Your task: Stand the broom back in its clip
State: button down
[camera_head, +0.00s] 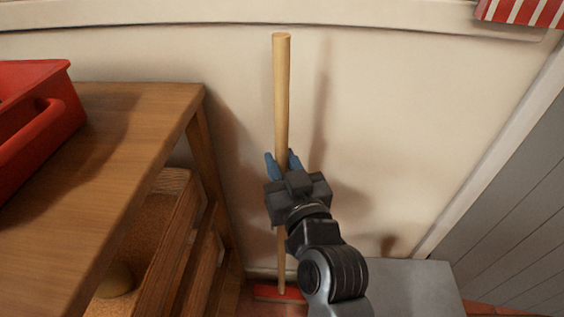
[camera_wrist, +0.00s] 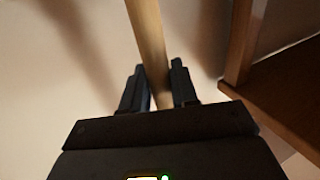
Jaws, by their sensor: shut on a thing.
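The broom has a pale wooden handle (camera_head: 282,95) standing nearly upright close to the cream wall. Its red head (camera_head: 278,293) is low down near the tiled floor, partly hidden by my arm. My gripper (camera_head: 283,162) has blue fingers on either side of the handle at about mid-height and is shut on it. In the wrist view the handle (camera_wrist: 147,38) runs up from between the dark fingers of my gripper (camera_wrist: 160,88). I cannot make out the clip in either view.
A wooden table (camera_head: 120,150) stands at the left with a red crate (camera_head: 40,115) on it and a wooden drawer-like box (camera_head: 160,240) below. A grey flat-topped block (camera_head: 415,285) is at the lower right, near a grey panelled door (camera_head: 510,210). The wall right of the handle is bare.

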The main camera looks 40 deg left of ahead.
dwell(0.3)
jog(key=c, duration=0.9)
grip_release()
jog(key=shift+o, duration=0.6)
jog(key=shift+f, duration=0.1)
jog(key=v, duration=0.7)
jog(key=shift+s+d, duration=0.25)
jog(key=shift+d, duration=0.05)
